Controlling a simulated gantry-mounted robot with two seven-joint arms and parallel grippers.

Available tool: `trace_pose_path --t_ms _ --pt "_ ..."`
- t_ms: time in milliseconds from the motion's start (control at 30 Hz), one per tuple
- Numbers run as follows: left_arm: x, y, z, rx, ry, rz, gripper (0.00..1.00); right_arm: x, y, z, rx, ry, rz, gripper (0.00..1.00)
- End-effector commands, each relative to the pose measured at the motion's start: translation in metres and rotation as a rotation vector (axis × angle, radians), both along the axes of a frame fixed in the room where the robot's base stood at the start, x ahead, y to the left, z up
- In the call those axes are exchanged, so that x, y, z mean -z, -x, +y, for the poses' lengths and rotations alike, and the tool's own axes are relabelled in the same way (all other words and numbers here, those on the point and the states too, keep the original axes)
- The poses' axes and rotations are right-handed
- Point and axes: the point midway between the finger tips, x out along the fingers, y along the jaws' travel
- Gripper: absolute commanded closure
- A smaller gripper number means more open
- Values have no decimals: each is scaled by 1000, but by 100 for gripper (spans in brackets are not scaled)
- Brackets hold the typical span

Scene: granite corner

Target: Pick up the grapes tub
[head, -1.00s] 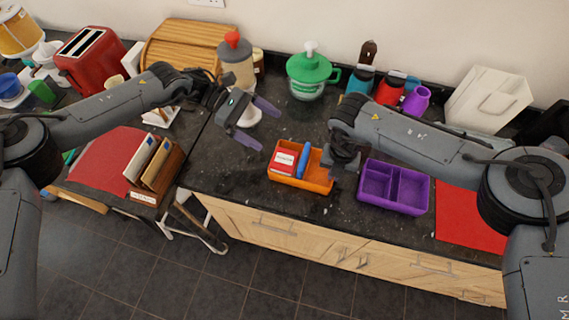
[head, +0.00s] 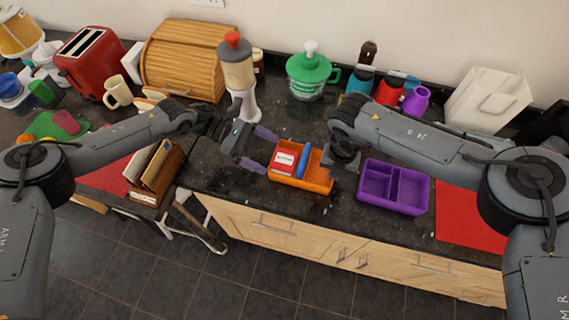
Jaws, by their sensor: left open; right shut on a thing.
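An orange tub (head: 318,182) sits on the dark counter, with a red-and-white labelled item (head: 284,161) and a blue upright piece (head: 303,160) in it. A purple two-compartment tub (head: 394,208) stands to its right and looks empty. I see no grapes and cannot read which tub is the grapes one. My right gripper (head: 338,166) is shut on the right end wall of the orange tub; its fingertips are partly hidden. My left gripper (head: 262,152) is open and empty, its fingers spread just left of the orange tub and pointing toward it.
A dispenser with a red top (head: 237,65) stands behind my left gripper. A green-lidded jar (head: 310,72) and several bottles line the wall. A wooden file rack (head: 155,172) is at the left, a red mat (head: 468,215) at the right. The counter's front edge is close.

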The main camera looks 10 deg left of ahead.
Motion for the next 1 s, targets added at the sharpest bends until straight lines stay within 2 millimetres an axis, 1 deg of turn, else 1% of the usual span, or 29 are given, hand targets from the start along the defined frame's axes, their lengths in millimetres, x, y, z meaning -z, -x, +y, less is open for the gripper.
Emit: trace_pose_path --t_ms 300,400,667,1000 --pt "12 1 -36 2 1 2 0 0 0 0 0 -1 0 100" --pt "15 2 -44 1 0 2 0 0 0 0 0 -1 0 100" --pt "16 2 -46 1 0 1 0 0 0 0 0 -1 0 100" --pt "16 2 -46 1 0 0 52 0 0 0 0 -1 -1 100"
